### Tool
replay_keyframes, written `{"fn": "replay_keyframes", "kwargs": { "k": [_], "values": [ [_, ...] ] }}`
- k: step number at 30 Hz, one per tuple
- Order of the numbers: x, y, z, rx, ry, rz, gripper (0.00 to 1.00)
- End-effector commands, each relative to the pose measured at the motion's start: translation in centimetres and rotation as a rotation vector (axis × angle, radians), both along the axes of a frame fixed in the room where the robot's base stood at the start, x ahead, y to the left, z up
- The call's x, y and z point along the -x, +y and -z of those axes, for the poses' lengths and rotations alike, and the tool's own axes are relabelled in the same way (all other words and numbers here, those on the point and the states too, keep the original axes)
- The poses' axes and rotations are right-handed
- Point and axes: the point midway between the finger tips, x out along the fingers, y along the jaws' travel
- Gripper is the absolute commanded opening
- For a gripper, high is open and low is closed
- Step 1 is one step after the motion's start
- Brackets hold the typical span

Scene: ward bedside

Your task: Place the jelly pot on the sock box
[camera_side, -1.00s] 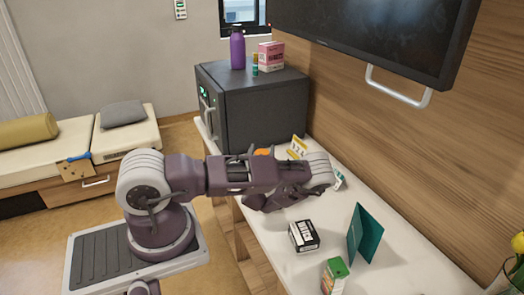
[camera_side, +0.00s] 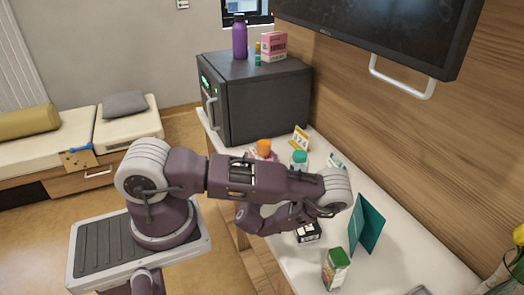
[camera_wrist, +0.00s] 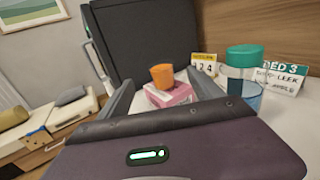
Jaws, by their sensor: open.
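An orange pot, which I take for the jelly pot (camera_wrist: 162,75), appears to stand on a pink and white box (camera_wrist: 172,95), probably the sock box. In the side view the orange pot (camera_side: 264,146) and the pink box (camera_side: 258,156) show just above my arm, partly hidden by it. My gripper (camera_wrist: 160,82) is open in the wrist view, with one finger on each side of the pot and box in the picture. The pot is ahead of the fingers, apparently not held. The fingertips are hidden behind my arm in the side view.
A teal-lidded container (camera_wrist: 242,72) stands close to the right finger. A dark cabinet (camera_side: 262,105) is behind the pot. A black and white box (camera_side: 309,232), green carton (camera_side: 336,268) and teal folder (camera_side: 366,224) stand on the counter nearer the viewer.

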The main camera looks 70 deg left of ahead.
Motion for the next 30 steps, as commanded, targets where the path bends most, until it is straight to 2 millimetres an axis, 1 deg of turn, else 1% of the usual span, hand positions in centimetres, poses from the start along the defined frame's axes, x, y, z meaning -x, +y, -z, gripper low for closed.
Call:
{"fn": "replay_keyframes", "kwargs": {
  "k": [2,4,5,7,8,9,10,12,14,15,17,18,20,21,23,24,27,30],
  "values": [
    [0.3,-0.5,-0.4,0.0,-0.011,-0.012,0.75],
    [0.5,-0.6,-2.2,0.005,-0.066,-0.07,0.75],
    [0.7,-0.6,-3.4,0.011,-0.101,-0.114,0.75],
    [1.8,-0.7,-7.0,0.036,-0.214,-0.257,0.75],
    [2.6,-0.8,-8.6,0.056,-0.265,-0.33,0.75],
    [3.8,-1.1,-10.5,0.089,-0.334,-0.432,0.75],
    [4.9,-1.5,-11.8,0.12,-0.384,-0.507,0.75],
    [7.5,-2.6,-14.2,0.217,-0.497,-0.686,0.75],
    [9.8,-4.2,-15.8,0.326,-0.589,-0.836,0.75],
    [11.2,-5.4,-16.6,0.412,-0.647,-0.93,0.75],
    [12.9,-7.7,-17.6,0.56,-0.729,-1.058,0.75],
    [13.9,-9.3,-18.2,0.668,-0.781,-1.132,0.75],
    [14.9,-12.1,-19.0,0.847,-0.853,-1.226,0.75],
    [15.3,-14.0,-19.6,0.978,-0.899,-1.273,0.75],
    [15.7,-16.9,-20.8,1.181,-0.962,-1.323,0.75],
    [15.7,-18.8,-21.7,1.32,-0.999,-1.338,0.75],
    [15.8,-22.9,-24.2,1.638,-1.073,-1.324,0.75],
    [15.9,-25.7,-26.5,1.872,-1.117,-1.273,0.75]
  ]
}}
